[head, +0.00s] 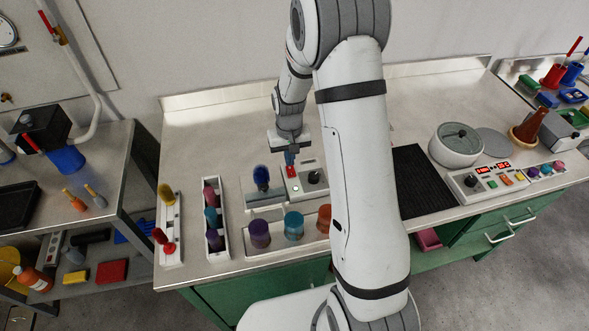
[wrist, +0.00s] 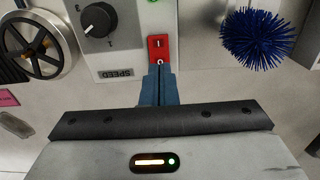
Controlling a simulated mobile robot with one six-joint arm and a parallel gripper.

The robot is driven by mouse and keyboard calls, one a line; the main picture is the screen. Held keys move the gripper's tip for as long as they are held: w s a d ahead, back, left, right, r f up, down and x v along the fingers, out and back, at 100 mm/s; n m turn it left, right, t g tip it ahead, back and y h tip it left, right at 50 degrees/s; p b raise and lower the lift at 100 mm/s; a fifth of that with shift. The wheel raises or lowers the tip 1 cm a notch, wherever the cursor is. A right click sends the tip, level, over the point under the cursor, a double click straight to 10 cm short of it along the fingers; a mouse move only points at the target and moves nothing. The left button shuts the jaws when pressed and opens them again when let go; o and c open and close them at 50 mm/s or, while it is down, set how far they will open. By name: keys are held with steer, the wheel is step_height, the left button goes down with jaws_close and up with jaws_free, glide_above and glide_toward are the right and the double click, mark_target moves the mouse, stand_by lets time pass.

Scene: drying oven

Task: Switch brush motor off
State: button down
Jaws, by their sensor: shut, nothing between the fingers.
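The brush unit has a pale control box (head: 305,181) with a black speed knob (head: 314,177) and a red rocker switch (wrist: 158,46) marked I and O. A blue bristle brush (head: 261,177) stands left of the box; it also shows at the upper right in the wrist view (wrist: 257,36). My gripper (head: 290,158) is shut and empty, pointing down over the switch. In the wrist view its blue fingertips (wrist: 158,72) are at the O end of the rocker; I cannot tell whether they touch it. Which way the rocker is tipped is unclear.
A black mat (head: 422,180) and a second control panel (head: 490,182) are to the right. The bench behind the unit is clear.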

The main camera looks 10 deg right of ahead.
mark_target(290, 168)
steer(key=shift+f+b, duration=0.75)
steer(key=shift+f, duration=0.15)
stand_by(0.7)
steer(key=shift+r+p, duration=2)
steer(key=shift+r, duration=1.5)
